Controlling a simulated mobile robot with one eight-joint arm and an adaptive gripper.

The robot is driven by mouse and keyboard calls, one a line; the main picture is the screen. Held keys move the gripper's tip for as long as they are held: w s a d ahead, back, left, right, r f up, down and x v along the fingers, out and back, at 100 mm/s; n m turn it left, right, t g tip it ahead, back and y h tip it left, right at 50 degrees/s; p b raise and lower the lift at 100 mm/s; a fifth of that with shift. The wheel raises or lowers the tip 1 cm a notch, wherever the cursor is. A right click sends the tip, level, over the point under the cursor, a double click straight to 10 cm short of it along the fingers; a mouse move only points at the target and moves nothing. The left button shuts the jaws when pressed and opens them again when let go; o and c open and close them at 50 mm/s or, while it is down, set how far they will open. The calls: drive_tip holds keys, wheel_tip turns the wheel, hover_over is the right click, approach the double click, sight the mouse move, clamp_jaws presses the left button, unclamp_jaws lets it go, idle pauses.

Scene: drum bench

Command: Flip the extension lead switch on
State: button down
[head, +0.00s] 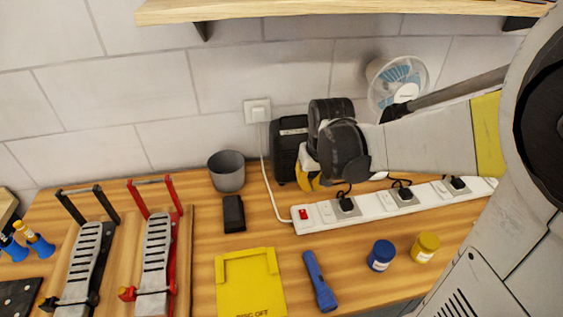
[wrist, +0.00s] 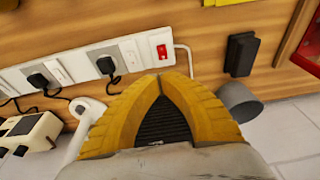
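The white extension lead (head: 376,208) lies along the bench, with several black plugs in it. Its red switch (head: 303,214) is at the left end. In the wrist view the extension lead (wrist: 133,53) crosses the upper left, and the red switch (wrist: 161,50) shows just beyond my fingertips. My gripper (wrist: 161,78) has yellow fingers whose tips meet, with nothing between them. In the head view my gripper (head: 306,182) hangs above and behind the switch end, its fingers partly hidden by its dark body. It looks apart from the switch. I cannot tell the switch's position.
A white cord runs from the lead to a wall socket (head: 257,110). A black box (head: 286,150) stands behind my gripper, and a fan (head: 398,82) is by the wall. A grey cup (head: 227,171), black block (head: 233,213), yellow tray (head: 250,283) and blue torch (head: 319,281) are nearby.

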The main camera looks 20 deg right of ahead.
sight(307, 215)
drive_tip(key=b+x, duration=0.1)
drive_tip(key=x, duration=0.2)
drive_tip(key=b+x, duration=0.1)
drive_tip(key=x, duration=0.3)
drive_tip(key=s+b+x, duration=0.1)
drive_tip(key=b+x, duration=0.1)
drive_tip(key=x, duration=0.2)
drive_tip(key=shift+w+a+f, duration=0.1)
drive_tip(key=shift+f, duration=0.25)
drive_tip(key=shift+f+b, duration=0.3)
drive_tip(key=shift+f, duration=0.4)
drive_tip(key=shift+s+a+f+b, duration=0.1)
drive_tip(key=shift+s+f+b, duration=0.25)
drive_tip(key=shift+f+b, duration=0.35)
drive_tip(key=shift+r, duration=0.25)
drive_tip(key=shift+w, duration=0.2)
drive_tip(key=shift+w+r, duration=0.25)
drive_tip(key=shift+w, duration=0.35)
